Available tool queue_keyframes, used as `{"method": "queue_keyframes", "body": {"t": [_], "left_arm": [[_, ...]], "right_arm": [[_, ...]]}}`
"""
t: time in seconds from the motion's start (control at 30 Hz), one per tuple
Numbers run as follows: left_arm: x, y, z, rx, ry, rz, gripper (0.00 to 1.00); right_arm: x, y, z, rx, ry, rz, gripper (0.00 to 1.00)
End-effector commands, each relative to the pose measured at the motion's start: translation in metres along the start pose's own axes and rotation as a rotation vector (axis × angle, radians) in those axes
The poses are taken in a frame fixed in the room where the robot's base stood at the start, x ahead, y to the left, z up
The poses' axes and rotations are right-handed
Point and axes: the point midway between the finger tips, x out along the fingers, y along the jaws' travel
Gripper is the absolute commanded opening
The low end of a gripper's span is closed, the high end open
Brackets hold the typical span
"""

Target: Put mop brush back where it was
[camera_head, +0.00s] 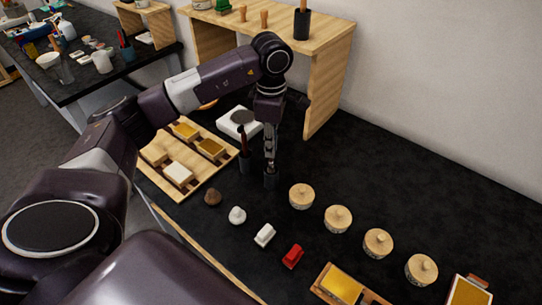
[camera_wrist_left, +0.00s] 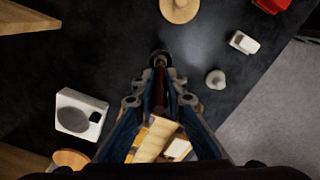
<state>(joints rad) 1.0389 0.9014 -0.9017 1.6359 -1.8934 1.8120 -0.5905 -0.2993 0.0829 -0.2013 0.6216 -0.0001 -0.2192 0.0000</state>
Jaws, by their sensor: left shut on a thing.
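My left gripper (camera_head: 270,153) points straight down over the black table and is shut on the mop brush. In the left wrist view the brush's dark brown handle (camera_wrist_left: 160,78) shows between the fingers (camera_wrist_left: 160,100). A small dark cup (camera_head: 270,179) stands directly under the fingertips; its round rim also shows in the wrist view. The brush's lower end is hidden, so I cannot tell how deep it sits in the cup. Just left, another dark cup (camera_head: 247,165) holds an upright brown handle (camera_head: 243,140). My right gripper is not in view.
A wooden tray (camera_head: 168,190) with several blocks lies left of the cups, and a white scale (camera_head: 238,123) behind them. Several lidded wooden jars (camera_head: 301,196) run to the right. Small white and red pieces (camera_head: 292,256) lie in front. A wooden shelf (camera_head: 322,95) stands behind.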

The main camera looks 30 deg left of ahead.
Motion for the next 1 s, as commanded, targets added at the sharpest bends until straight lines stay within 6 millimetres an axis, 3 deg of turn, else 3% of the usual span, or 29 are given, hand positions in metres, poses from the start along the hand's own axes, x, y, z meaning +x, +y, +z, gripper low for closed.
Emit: {"method": "queue_keyframes", "body": {"t": [0.43, 0.87, 0.9, 1.0], "left_arm": [[0.051, -0.001, 0.000, -0.001, 0.001, -0.002, 0.00], [0.060, 0.000, 0.000, 0.000, 0.000, 0.001, 0.00], [0.059, 0.000, 0.000, 0.000, 0.000, 0.001, 0.15], [0.058, 0.000, 0.000, -0.001, 0.000, 0.001, 0.26]], "right_arm": [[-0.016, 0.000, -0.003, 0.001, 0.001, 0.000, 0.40], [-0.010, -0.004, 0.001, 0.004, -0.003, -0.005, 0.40], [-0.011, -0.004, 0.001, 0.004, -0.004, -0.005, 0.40], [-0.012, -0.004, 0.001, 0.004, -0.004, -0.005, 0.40]]}}
